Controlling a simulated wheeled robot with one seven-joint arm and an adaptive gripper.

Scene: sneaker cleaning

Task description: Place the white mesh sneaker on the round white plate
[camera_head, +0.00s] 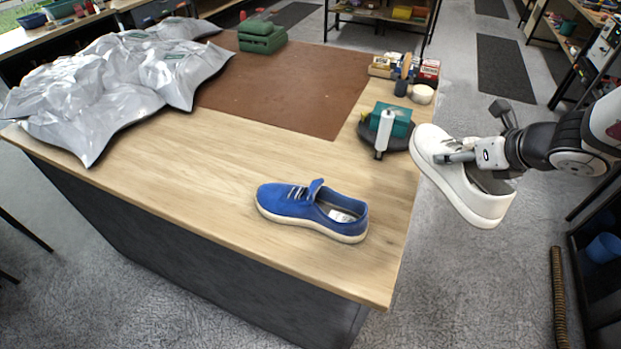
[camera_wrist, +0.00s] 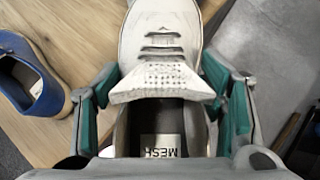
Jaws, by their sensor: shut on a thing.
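The white mesh sneaker (camera_head: 458,188) is in the air beyond the table's right edge, toe pointing up and left. It fills the middle of the wrist view (camera_wrist: 160,45), where a label reading "MESH" (camera_wrist: 160,145) shows inside it. My gripper (camera_head: 462,157) is shut on this sneaker. The wrist view shows its teal-padded fingers (camera_wrist: 160,80) on either side of the shoe opening. I cannot make out a round white plate in either view.
A blue sneaker (camera_head: 310,210) lies on the wooden table (camera_head: 190,185) near its front right. A dark round base with a teal block (camera_head: 391,120) and a white bottle (camera_head: 383,133) stands at the right edge. Silvery bags (camera_head: 105,85) cover the left. Bare wood lies between.

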